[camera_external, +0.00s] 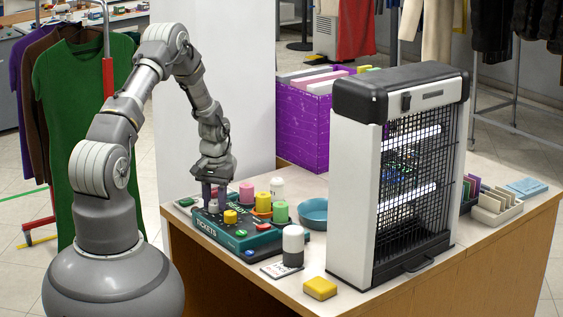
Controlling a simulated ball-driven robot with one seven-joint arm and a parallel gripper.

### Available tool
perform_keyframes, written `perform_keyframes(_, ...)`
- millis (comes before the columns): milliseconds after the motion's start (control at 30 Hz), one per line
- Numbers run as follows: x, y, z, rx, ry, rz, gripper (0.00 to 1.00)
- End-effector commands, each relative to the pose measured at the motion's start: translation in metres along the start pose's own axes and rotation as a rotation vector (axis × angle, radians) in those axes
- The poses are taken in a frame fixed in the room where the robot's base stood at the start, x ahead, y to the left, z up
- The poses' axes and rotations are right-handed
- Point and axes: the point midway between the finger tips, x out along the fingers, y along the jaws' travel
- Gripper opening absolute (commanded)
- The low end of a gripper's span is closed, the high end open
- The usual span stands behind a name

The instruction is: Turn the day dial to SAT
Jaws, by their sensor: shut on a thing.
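A dark teal ticket box (218,244) marked TICKETS lies on the table, with several coloured knobs and buttons on top. My gripper (214,208) points straight down at the left part of the box's top. Its fingers are shut on a small dial there, which I take for the day dial. The fingers mostly hide the dial, and any day lettering or pointer is too small to read. A yellow knob (230,216) stands just right of and in front of the fingers. A pink knob (246,193) stands behind, to their right.
A green knob (280,211) and an orange-and-yellow one (263,204) are close by on the box. A white-and-dark cylinder (293,246), yellow block (320,288), blue bowl (313,213) and tall caged lamp unit (352,190) stand to the right. A purple crate (302,133) is behind.

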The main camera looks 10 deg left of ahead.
Motion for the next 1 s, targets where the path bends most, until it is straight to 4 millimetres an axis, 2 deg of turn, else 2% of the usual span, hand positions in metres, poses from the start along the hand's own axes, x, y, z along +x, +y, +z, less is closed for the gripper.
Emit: perform_keyframes(1000, -0.0022, -0.0004, -0.0003, 0.962, 0.036, -0.001, 0.06)
